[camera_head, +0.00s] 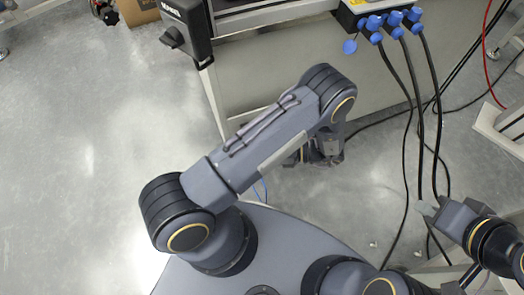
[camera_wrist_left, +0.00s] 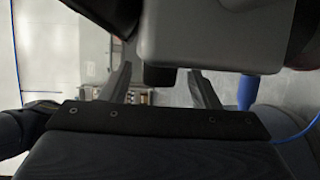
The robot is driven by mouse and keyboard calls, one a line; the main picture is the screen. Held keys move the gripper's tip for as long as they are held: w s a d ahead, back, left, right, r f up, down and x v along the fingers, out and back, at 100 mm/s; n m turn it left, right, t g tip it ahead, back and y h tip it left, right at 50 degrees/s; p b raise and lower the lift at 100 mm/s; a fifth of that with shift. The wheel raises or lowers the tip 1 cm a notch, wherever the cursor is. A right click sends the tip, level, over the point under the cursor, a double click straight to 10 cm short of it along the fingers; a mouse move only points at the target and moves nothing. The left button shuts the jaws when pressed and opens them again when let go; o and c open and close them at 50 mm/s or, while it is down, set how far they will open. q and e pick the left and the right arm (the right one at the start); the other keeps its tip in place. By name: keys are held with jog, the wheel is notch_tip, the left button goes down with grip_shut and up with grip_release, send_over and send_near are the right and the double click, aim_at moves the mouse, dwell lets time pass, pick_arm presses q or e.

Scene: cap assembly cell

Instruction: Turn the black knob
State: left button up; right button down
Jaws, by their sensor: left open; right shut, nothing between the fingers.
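A dark box (camera_head: 197,24) is on the table frame at the upper left of the head view. A small black knob-like part (camera_head: 172,38) sticks out from its left side; I cannot tell its turned position. My left gripper (camera_head: 326,157) hangs below the wrist, partly hidden and well to the right of the knob. In the left wrist view its two fingers (camera_wrist_left: 162,91) are apart with nothing held between them. My right gripper (camera_head: 428,207) is at the lower right, shut and empty, far from the knob. I cannot make out the knob in the left wrist view.
Blue plugs (camera_head: 393,19) with hanging black cables (camera_head: 416,115) are at the upper right; the cables run down near my right gripper. A pale table panel (camera_head: 280,82) lies behind my left arm. Grey floor (camera_head: 80,150) is clear on the left.

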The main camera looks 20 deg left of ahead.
pick_arm(q)
jog(key=f+v, duration=0.1)
jog(key=v, duration=0.6)
jog(key=shift+w+d+r+p, duration=0.15)
jog(key=shift+d+r+p, duration=0.25)
jog(key=shift+r, duration=0.1)
jog(key=shift+a, duration=0.1)
